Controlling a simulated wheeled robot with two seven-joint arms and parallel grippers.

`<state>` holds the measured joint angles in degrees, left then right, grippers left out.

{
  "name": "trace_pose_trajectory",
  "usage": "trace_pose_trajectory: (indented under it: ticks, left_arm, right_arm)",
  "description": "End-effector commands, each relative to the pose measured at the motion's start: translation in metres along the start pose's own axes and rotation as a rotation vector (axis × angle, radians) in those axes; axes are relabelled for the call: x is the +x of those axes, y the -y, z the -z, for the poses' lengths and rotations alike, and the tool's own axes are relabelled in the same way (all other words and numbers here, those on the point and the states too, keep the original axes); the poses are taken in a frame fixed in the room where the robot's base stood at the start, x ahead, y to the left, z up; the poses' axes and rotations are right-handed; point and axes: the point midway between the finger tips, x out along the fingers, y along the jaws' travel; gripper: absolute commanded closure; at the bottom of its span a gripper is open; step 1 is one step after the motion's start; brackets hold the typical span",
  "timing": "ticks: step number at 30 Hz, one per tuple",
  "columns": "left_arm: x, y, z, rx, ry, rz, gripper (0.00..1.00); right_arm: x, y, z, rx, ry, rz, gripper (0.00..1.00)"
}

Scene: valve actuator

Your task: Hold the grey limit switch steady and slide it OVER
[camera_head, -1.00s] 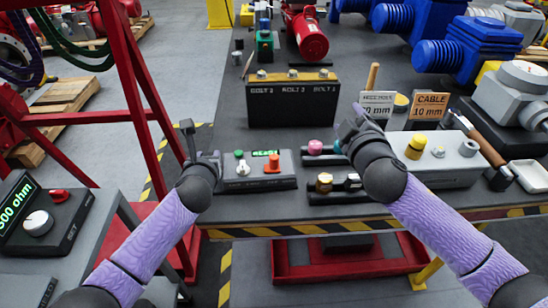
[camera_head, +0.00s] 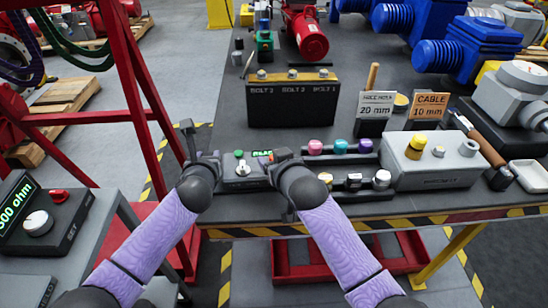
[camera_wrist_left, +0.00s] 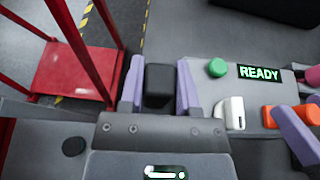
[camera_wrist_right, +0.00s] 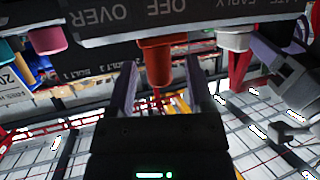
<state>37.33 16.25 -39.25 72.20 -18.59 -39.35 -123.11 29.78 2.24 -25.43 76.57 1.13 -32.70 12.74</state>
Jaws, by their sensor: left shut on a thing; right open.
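The grey limit switch box (camera_head: 243,182) sits near the table's front edge. Its top bears a green button (camera_wrist_left: 217,68), a lit READY display (camera_wrist_left: 260,73), a white lever (camera_wrist_left: 232,113) and an orange slider (camera_wrist_left: 283,116). My left gripper (camera_head: 215,160) is shut on a dark block (camera_wrist_left: 159,84) at the box's left end. My right gripper (camera_head: 277,158) is open at the box's right part. In the right wrist view the orange slider (camera_wrist_right: 155,62) stands between its fingers, near the labels OFF and OVER. The slider is mostly hidden in the head view.
Right of the box are pink (camera_head: 315,147), teal (camera_head: 340,147) and purple (camera_head: 365,146) knobs. A grey box with a yellow knob (camera_head: 417,142) stands further right. A black bolt rack (camera_head: 292,103) stands behind. A red frame (camera_head: 130,80) is at the left.

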Motion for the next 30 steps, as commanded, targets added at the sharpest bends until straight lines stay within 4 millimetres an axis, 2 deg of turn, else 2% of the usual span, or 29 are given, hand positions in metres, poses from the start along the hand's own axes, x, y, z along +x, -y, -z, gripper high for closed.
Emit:
trace_pose_trajectory:
  ticks: [1, 11, 20, 30]
  left_arm:
    - [0.0002, -0.0001, 0.007, 0.001, -0.014, -0.002, 1.0]
    - [0.0002, -0.0001, 0.0074, 0.001, -0.015, -0.002, 1.0]
    - [0.0003, -0.0001, 0.0076, 0.001, -0.016, -0.002, 1.0]
    - [0.0003, -0.0002, 0.0077, 0.001, -0.016, -0.002, 1.0]
  right_arm:
    - [0.0035, 0.0, -0.0009, 0.0, 0.001, 0.0, 0.34]
    - [0.0071, -0.0001, -0.0011, -0.002, 0.001, 0.0, 0.36]
    - [0.0069, -0.0002, -0.0012, -0.002, 0.001, -0.001, 0.99]
    - [0.0069, -0.0002, -0.0012, -0.002, 0.001, 0.0, 1.0]
